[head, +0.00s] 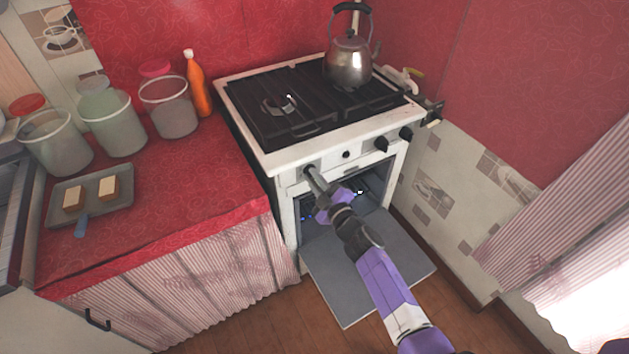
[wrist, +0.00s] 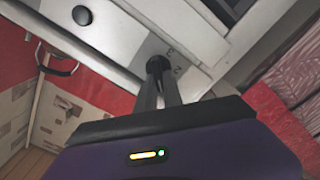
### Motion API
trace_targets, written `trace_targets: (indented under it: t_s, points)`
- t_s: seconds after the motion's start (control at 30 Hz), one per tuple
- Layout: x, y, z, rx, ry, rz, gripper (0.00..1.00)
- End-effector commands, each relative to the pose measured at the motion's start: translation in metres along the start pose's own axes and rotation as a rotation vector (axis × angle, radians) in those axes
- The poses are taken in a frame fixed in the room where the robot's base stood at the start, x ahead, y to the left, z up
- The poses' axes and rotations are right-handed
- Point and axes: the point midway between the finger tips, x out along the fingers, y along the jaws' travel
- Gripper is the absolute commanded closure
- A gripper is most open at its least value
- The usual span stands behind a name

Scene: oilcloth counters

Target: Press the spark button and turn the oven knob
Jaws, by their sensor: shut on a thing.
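The white stove (head: 270,160) stands in the corner with its front panel facing me. My gripper (head: 312,175) reaches the left end of that panel and is shut on the black oven knob (wrist: 158,63). The knob has small dark marks printed beside it. In the wrist view the two dark fingers (wrist: 158,85) meet around the knob, hiding part of it. The spark button (head: 346,154) is a small round black button right of my gripper, apart from it; it also shows in the wrist view (wrist: 82,15). I cannot tell whether it is pressed in.
The oven door (head: 365,272) hangs open and low under my arm. Two black knobs (head: 382,144) sit at the panel's right. A kettle (head: 348,62) stands on the hob. Jars, an orange bottle (head: 197,88) and a tray (head: 120,205) with bread are on the red counter (head: 185,195).

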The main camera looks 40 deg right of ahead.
Motion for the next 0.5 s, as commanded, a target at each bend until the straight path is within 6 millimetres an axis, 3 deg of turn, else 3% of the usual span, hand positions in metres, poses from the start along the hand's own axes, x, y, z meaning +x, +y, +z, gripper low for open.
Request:
trace_targets:
  t_s: [0.5]
  points:
    - [0.0002, -0.0027, -0.0002, -0.185, 0.001, -0.001, 1.00]
